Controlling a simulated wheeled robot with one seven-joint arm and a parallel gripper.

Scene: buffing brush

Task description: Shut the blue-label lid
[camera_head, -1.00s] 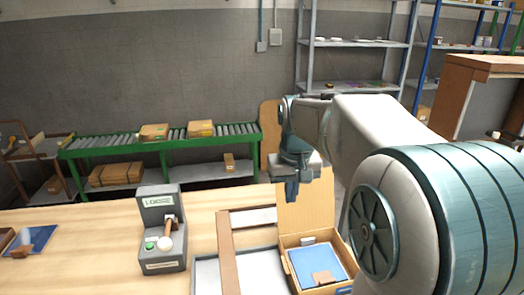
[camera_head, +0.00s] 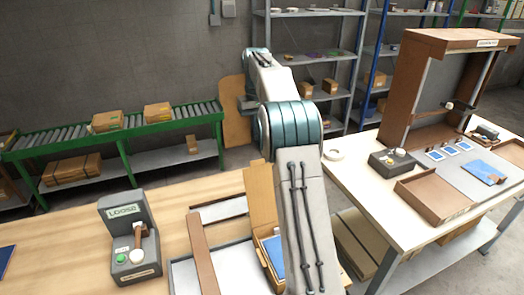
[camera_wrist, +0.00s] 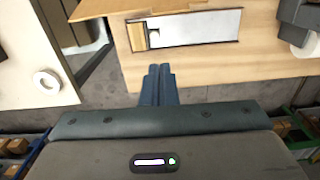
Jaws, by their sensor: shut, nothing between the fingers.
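An open cardboard box (camera_head: 268,240) stands on the near wooden table, with its flap lid (camera_head: 261,194) raised at the back. Something flat and blue shows inside, partly covered by my arm. No blue label can be made out on the lid from here. In the wrist view, part of a cardboard flap (camera_wrist: 88,8) shows at the top left. My gripper (camera_wrist: 158,72) has its fingers together and empty, past the table's edge and apart from the flap. It is hidden in the head view.
A grey device with a lever (camera_head: 131,240) stands left of a frame and tray (camera_head: 205,255). A second table (camera_head: 345,185) on the right holds a white ring (camera_head: 333,154), a wooden tray (camera_head: 437,196) and blue cards. A green conveyor (camera_head: 70,145) runs behind.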

